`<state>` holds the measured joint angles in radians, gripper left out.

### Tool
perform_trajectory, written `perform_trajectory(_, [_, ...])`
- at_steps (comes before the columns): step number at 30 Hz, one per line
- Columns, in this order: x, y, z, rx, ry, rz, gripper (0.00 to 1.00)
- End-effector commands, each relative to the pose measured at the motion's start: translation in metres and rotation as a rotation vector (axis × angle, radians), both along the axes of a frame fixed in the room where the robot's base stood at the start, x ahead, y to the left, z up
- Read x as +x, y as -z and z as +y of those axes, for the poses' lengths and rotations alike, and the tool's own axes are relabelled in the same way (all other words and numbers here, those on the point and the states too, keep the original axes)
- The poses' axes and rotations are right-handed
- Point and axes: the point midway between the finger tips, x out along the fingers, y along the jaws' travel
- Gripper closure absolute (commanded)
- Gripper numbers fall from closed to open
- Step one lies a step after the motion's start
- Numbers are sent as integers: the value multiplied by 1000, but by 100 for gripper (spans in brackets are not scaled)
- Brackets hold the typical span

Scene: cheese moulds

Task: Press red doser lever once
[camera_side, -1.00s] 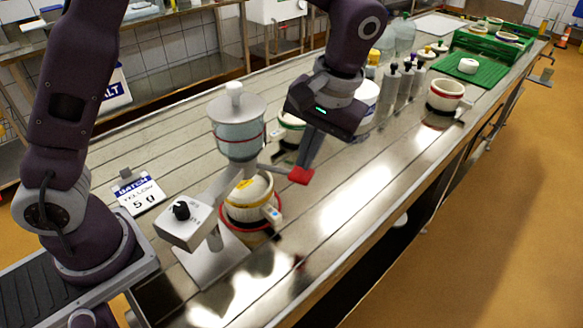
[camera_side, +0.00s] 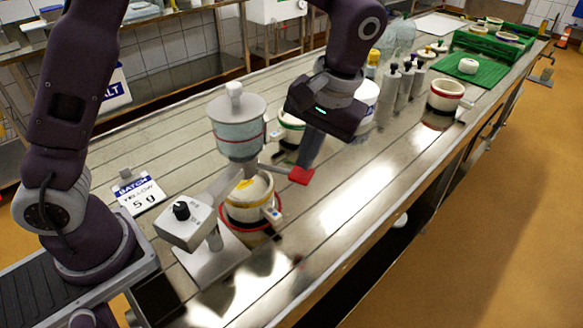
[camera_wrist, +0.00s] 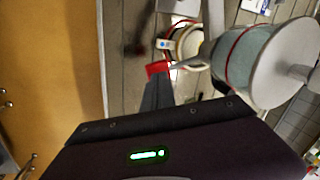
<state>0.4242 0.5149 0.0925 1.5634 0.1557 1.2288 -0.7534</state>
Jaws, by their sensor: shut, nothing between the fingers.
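The doser (camera_side: 238,130) is a clear hopper with a grey lid, held on a stand with a grey control box and black knob (camera_side: 181,210). Its red lever (camera_side: 300,175) sticks out to the right. The lever also shows in the wrist view (camera_wrist: 158,69). My gripper (camera_side: 304,164) is shut and empty, pointing down with its fingertips at the lever; they appear to touch it or hover just over it.
A card (camera_side: 139,194) reading "BATCH YELLOW 5 g" lies left of the doser. A green-banded mould (camera_side: 291,130) stands behind my gripper. Several bottles (camera_side: 390,90) and a red-banded mould (camera_side: 444,96) stand farther back. The front right of the steel table is clear.

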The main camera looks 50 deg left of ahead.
Motion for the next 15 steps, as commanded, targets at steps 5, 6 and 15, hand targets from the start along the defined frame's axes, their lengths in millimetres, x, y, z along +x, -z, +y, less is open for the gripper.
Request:
perform_trajectory(5, [0,5,0,1,0,0,100])
perform_trajectory(6, [0,7,0,1,0,1,100])
perform_trajectory(15, [0,16,0,2,0,2,100])
